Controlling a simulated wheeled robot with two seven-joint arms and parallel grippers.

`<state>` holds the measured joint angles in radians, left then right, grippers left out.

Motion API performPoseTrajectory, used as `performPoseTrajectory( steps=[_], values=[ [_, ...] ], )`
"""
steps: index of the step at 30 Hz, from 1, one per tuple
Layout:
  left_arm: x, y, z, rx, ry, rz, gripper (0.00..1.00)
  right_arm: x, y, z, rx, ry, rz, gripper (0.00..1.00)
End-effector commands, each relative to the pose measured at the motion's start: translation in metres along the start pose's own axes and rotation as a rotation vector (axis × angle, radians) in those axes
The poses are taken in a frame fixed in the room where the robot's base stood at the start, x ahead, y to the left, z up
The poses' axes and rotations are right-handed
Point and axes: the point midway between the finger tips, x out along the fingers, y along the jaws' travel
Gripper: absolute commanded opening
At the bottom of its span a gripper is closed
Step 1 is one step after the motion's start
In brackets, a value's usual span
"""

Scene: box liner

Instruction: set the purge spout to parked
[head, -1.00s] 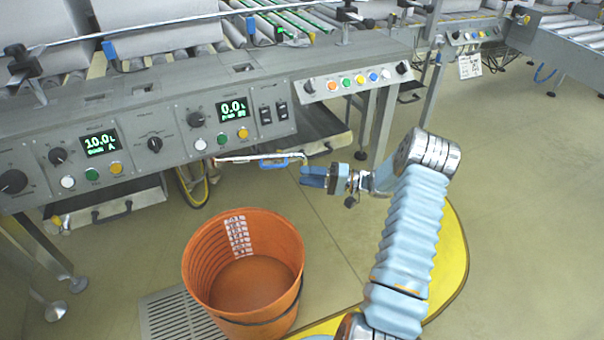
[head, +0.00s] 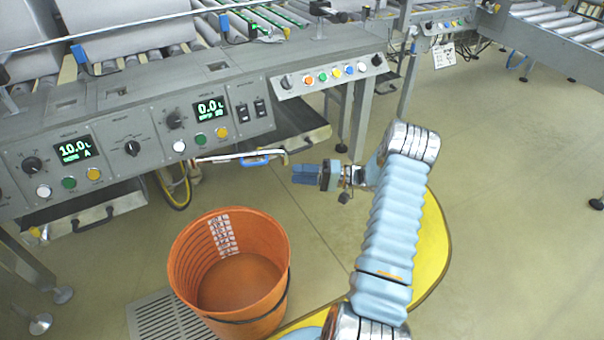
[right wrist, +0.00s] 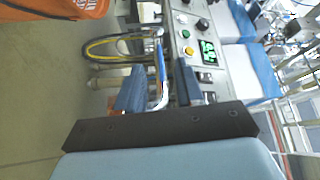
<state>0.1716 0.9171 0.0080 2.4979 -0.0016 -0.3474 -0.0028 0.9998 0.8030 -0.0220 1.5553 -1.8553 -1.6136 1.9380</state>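The purge spout (head: 225,158) is a thin pale pipe with a blue sleeve (head: 255,160) and a bent end. It sticks out to the right below the control panel, behind the orange bucket (head: 228,224) and not over its mouth. My right gripper (head: 292,174) is just right of the spout's bent end. In the right wrist view, my right gripper (right wrist: 160,66) has its two blue fingers apart. The spout and its blue sleeve (right wrist: 162,70) show between them, seemingly beyond the tips; I cannot tell whether they touch. My left gripper is not in view.
The panel carries knobs, coloured buttons and green displays reading 10.0 (head: 75,149) and 0.0 (head: 211,108). A yellow hose (head: 178,192) hangs under it. A floor grate (head: 168,318) lies beside the bucket. The floor to the right is open.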

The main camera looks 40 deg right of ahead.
Motion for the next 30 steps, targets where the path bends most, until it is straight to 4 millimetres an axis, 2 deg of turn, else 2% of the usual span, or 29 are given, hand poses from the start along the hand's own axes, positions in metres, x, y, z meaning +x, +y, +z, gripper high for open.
performPoseTrajectory(
  steps=[4,8,15,21,25,30],
  values=[
    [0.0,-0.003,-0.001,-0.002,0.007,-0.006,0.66,0.0,0.0,0.0,0.0,0.0,0.0,0.37],
    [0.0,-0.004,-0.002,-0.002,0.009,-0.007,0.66,-0.018,0.001,-0.001,0.0,0.003,0.001,0.37],
    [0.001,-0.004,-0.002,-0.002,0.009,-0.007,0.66,-0.078,0.0,0.0,-0.002,0.003,0.002,0.37],
    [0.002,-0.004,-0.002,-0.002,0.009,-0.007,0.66,-0.119,0.0,0.001,-0.001,0.001,0.002,0.37],
    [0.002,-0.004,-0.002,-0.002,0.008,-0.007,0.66,-0.133,-0.001,0.001,-0.002,0.0,0.0,0.37],
    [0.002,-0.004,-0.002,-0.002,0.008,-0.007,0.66,-0.139,-0.001,0.001,0.0,0.0,0.0,0.37]
  ],
)
